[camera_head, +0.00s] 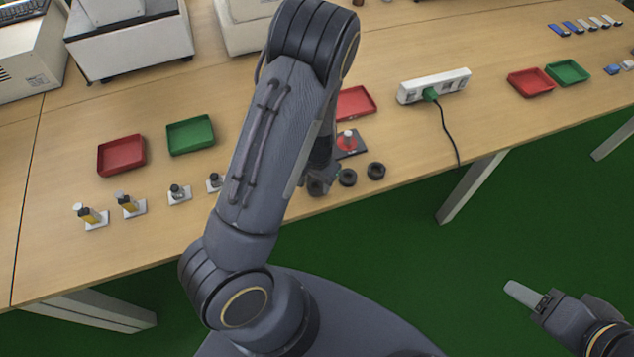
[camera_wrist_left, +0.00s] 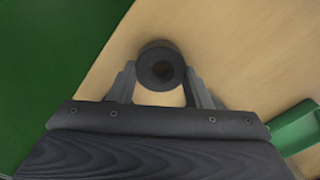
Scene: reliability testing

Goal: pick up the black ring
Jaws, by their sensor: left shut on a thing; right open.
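Several black rings stand near the front edge of the wooden table in the head view. One black ring (camera_head: 317,187) is partly hidden by my left gripper (camera_head: 325,176). In the left wrist view the same ring (camera_wrist_left: 160,51) sits between the two fingertips of my left gripper (camera_wrist_left: 163,82), which is shut on it. I cannot tell whether it is clear of the tabletop. A second ring (camera_head: 347,177) and a third ring (camera_head: 376,170) lie to its right. My right gripper (camera_head: 527,295) is open and empty, away from the table over the green floor.
A dark plate with a red disc and post (camera_head: 347,142) stands just behind the rings. A red tray (camera_head: 354,103) and a white power strip (camera_head: 434,86) lie further back. Left are a green tray (camera_head: 191,134), a red tray (camera_head: 122,155) and several small parts on white bases.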

